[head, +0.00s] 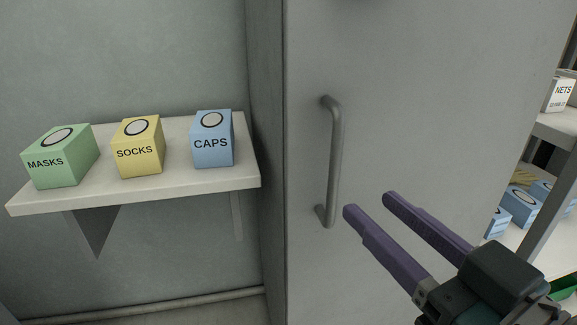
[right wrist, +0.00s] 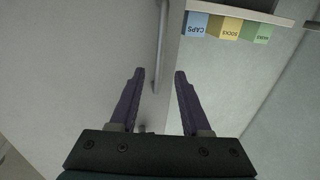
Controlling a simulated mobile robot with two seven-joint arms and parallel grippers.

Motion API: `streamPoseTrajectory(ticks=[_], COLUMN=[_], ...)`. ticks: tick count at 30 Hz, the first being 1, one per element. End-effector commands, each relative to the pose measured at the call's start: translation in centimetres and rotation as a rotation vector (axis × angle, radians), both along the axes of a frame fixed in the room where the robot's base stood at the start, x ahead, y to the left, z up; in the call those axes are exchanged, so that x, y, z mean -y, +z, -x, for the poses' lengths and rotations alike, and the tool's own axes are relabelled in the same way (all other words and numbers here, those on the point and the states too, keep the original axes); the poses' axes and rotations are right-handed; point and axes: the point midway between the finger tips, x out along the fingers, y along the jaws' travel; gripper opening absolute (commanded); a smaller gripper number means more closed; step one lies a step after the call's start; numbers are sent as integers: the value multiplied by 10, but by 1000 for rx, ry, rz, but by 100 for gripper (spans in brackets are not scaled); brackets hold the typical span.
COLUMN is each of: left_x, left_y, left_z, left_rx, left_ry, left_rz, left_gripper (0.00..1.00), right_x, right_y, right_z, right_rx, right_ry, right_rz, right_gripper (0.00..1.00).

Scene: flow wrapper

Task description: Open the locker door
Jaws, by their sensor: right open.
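The grey locker door (head: 430,110) fills the middle of the head view, and it also shows at the left of the right wrist view (right wrist: 70,60). Its upright grey bar handle (head: 336,160) is near the door's left edge. My right gripper (head: 369,204) is open and empty, with purple fingers pointing up and left, just right of the handle's lower end. In the right wrist view the handle (right wrist: 162,45) appears in line with the gap between the fingertips (right wrist: 159,72). I cannot tell how far apart they are in depth. My left gripper is not in view.
A wall shelf (head: 225,182) left of the locker holds a green MASKS box (head: 62,163), a yellow SOCKS box (head: 138,155) and a blue CAPS box (head: 212,147). At the right, a rack (head: 545,235) holds a NETS box (head: 561,94) and blue boxes (head: 521,206).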

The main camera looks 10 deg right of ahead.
Motion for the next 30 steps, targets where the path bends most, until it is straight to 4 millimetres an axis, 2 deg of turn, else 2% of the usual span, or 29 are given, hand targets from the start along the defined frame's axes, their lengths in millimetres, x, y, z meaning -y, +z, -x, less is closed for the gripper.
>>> streamPoseTrajectory(ticks=[9, 15, 19, 27, 30], left_x=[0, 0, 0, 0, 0], left_y=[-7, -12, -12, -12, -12], left_z=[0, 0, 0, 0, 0], left_rx=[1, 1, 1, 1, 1], left_ry=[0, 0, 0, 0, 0], left_rz=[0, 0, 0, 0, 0], left_gripper=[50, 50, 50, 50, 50], right_x=[-13, -19, -20, -21, -21], right_y=[1, 1, 1, 1, 1], right_z=[-55, -80, -87, -88, -88], right_rx=[3, 0, -1, -3, -2], right_ry=[-1, 0, -1, -1, -1], right_rz=[-1, 0, -1, 0, -1], right_gripper=[47, 47, 47, 47, 36])
